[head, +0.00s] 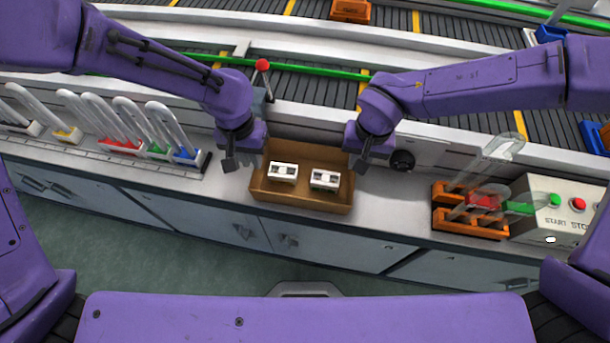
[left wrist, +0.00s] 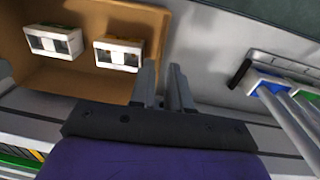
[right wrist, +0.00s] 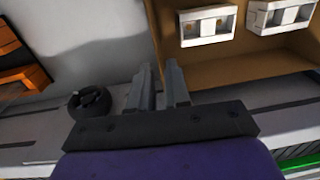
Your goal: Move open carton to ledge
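The open brown cardboard carton (head: 302,205) is at the front of the grey counter, upright, with two white blocks (head: 283,172) (head: 324,180) inside. My left gripper (head: 243,163) is at the carton's left wall. In the left wrist view its fingers (left wrist: 163,78) are close together with the wall's edge between them. My right gripper (head: 357,163) is at the carton's right wall, and its fingers (right wrist: 162,78) are likewise close together around that wall. Both appear shut on the carton; the exact contact is partly hidden. The carton also shows in both wrist views (left wrist: 105,85) (right wrist: 235,70).
A rack of tubes with coloured bases (head: 120,145) stands on the left. Orange holders (head: 470,222) with clear tubes and a start/stop button box (head: 550,205) stand on the right. A black knob (head: 402,160) is near my right gripper. A conveyor (head: 310,90) runs behind.

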